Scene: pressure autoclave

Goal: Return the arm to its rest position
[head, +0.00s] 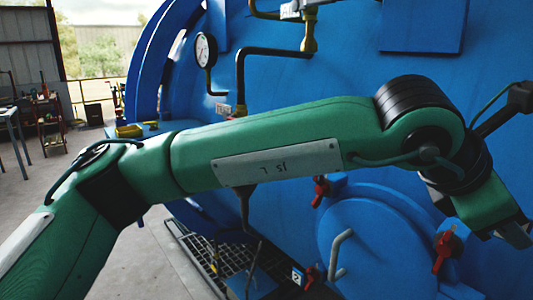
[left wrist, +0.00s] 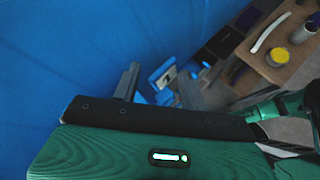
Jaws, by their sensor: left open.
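My left arm is green with black joints and reaches across the head view from the lower left to the right side, in front of a large blue pressure vessel (head: 330,75). Its wrist bends down at the right edge, where the gripper's end is only partly visible. In the left wrist view my left gripper (left wrist: 158,86) shows two dark fingers spread apart with nothing held between them. The vessel's blue wall (left wrist: 70,60) fills the left of that view. My right gripper is not in view.
A round blue hatch (head: 370,245) with a grey handle and red-handled clamps (head: 447,245) lies below the arm. A pressure gauge (head: 205,50) and pipes (head: 270,52) stand above it. A metal grating (head: 195,255) is on the floor. A wooden surface with items (left wrist: 285,60) shows in the wrist view.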

